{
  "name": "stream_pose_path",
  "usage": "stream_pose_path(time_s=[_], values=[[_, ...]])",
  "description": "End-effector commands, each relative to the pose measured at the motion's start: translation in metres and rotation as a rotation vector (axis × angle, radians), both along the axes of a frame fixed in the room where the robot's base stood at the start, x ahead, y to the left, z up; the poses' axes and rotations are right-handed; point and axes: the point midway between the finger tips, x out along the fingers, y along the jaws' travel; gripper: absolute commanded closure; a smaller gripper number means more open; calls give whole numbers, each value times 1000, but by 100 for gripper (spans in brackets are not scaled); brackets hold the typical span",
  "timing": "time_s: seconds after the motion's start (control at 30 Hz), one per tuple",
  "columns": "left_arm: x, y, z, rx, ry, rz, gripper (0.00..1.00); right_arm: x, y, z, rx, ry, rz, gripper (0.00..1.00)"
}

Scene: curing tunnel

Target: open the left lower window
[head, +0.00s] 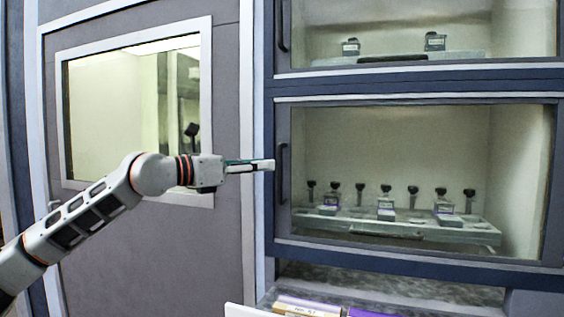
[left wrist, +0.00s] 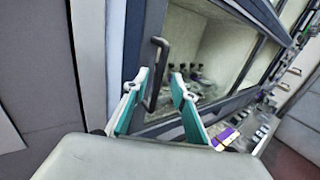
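The lower window (head: 420,172) is a glass pane in a dark blue frame and looks shut. Its dark upright bar handle (head: 282,173) is on the left side of the frame. My right gripper is in neither view.
Behind the lower pane a rack (head: 400,226) holds several dark-topped items. An upper window (head: 415,30) with its own handle (head: 283,25) is above. A grey door (head: 150,245) with a glass pane is at left. A tray (head: 245,311) with boxes is below.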

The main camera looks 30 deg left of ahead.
Motion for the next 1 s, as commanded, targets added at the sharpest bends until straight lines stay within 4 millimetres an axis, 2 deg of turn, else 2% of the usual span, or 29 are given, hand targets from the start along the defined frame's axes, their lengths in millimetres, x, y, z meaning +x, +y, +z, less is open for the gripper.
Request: stream_pose_path(time_s=[0.07,0.4,0.8,0.83,0.9,1.0], values=[[8,-6,5,-3,-4,-5,74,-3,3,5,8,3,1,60],[49,-20,2,-1,-1,-2,74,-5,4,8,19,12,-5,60],[57,-22,0,1,1,-1,74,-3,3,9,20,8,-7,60],[57,-22,0,0,1,-1,79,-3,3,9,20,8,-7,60],[57,-22,0,0,1,-1,97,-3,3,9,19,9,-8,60],[57,-22,0,0,1,-1,100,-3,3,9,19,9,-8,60]])
